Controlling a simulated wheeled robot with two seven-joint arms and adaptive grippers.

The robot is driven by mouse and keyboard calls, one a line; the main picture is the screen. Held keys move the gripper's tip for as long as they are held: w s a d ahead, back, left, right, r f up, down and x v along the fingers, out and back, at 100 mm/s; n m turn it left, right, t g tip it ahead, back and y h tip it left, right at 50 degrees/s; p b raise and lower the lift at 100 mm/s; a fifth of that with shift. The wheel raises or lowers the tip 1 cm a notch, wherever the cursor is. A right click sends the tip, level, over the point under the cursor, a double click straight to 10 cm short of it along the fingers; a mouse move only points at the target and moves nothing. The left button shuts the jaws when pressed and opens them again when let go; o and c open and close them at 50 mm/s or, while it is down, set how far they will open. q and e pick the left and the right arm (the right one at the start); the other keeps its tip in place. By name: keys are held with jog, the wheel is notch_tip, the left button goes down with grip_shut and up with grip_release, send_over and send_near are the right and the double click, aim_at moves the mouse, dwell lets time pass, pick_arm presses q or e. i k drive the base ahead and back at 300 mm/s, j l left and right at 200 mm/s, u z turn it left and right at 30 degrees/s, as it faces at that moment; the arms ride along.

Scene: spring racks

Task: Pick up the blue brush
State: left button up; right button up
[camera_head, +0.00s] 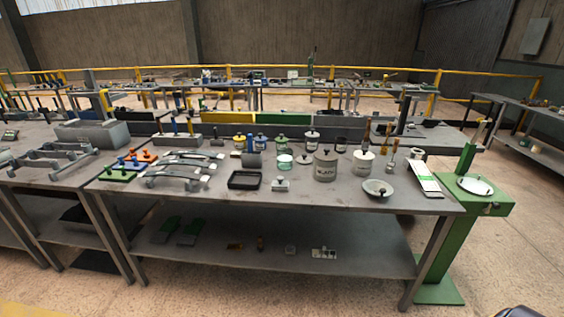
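Several small blue things are on or behind the grey workbench (330,205), and at this size I cannot tell for sure which is the blue brush. A short blue upright piece (250,144) stands behind a grey cylinder near the middle of the bench. Neither gripper shows; a dark rounded part (516,312) at the bottom right edge may be mine.
Cans, a large grey pot (325,165), a black tray (244,180) and a shallow bowl (378,188) crowd the bench top. A green stand (484,197) adjoins the right end. Another bench is at left. The floor in front is clear.

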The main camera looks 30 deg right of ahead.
aim_at(173, 118)
jog(key=i+j, duration=2.55)
jog(key=j, duration=0.15)
